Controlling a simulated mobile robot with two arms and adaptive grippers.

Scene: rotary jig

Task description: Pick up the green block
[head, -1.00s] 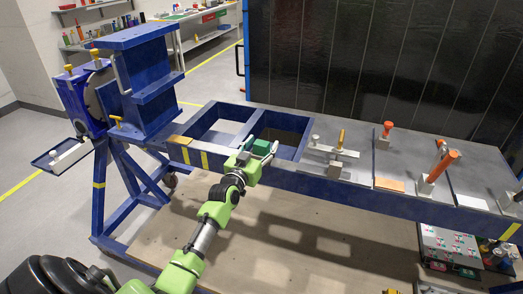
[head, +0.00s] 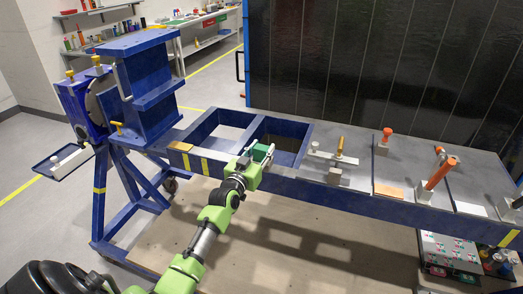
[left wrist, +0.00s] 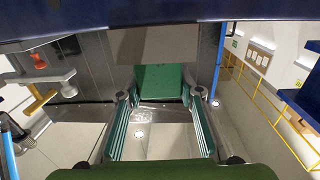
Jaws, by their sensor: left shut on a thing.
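The green block (head: 260,153) is at the front side of the blue frame's right-hand opening, small in the head view. My left gripper (head: 261,150) has its fingers on either side of the block and is shut on it. In the left wrist view, the green block (left wrist: 160,80) shows between the far ends of the two finger pads of the left gripper (left wrist: 159,95). Part of the block is hidden by the fingers in the head view. My right gripper is not in view.
The blue rotary jig frame (head: 215,167) has two open bays beside the gripper. A tall blue bracket (head: 150,115) stands left. Grey plates with toggle clamps (head: 337,160) and an orange-handled clamp (head: 440,173) lie right. A control box (head: 450,255) stands below right.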

